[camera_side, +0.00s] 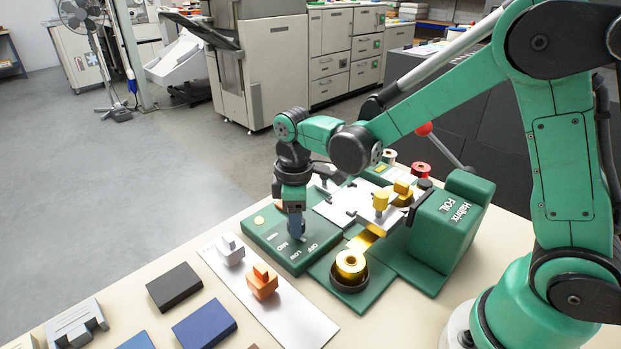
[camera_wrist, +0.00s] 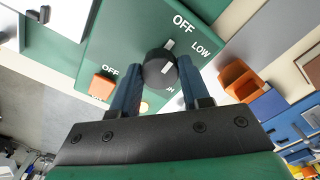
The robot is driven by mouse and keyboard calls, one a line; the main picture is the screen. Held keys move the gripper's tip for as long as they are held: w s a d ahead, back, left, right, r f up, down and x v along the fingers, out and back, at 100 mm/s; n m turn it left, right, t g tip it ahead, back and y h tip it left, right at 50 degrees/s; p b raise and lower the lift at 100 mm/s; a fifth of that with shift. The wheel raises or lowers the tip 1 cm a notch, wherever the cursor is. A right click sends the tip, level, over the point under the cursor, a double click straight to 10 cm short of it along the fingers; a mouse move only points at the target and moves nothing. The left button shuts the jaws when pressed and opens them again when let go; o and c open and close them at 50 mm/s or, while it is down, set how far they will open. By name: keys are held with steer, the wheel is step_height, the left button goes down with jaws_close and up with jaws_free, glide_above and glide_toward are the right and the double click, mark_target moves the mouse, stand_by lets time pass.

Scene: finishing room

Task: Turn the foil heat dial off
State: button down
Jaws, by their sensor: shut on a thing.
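The heat dial (camera_wrist: 152,64) is a round black knob with white marks on a green panel (camera_wrist: 120,30). In the wrist view, its white marks line up roughly towards the printed OFF, with LOW just to the right; the exact setting is hard to tell. My gripper (camera_wrist: 160,68) is shut on the dial, one blue finger on each side of it. In the side view, my gripper (camera_side: 297,234) points down onto the panel of the green foil machine (camera_side: 446,228), and it hides the dial. OFF, LOW and MID show beside the fingers.
An orange switch (camera_wrist: 103,87) with its own OFF label sits left of the dial. A gold foil roll (camera_side: 350,262) stands close to the right. A metal plate (camera_side: 290,315) with a grey and an orange block (camera_side: 262,283) lies in front, beside dark pads (camera_side: 174,286).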

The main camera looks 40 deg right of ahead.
stand_by(0.4)
steer(key=shift+c, duration=2.1)
jaws_free()
steer(key=shift+r, duration=0.1)
steer(key=shift+r, duration=2.7)
steer(key=s+d+r+m+t, duration=0.3)
steer(key=s+m+t, duration=0.4)
steer(key=m, duration=0.2)
steer(key=shift+s+d+r, duration=0.2)
steer(key=shift+s+d, duration=0.05)
steer(key=shift+s, duration=0.15)
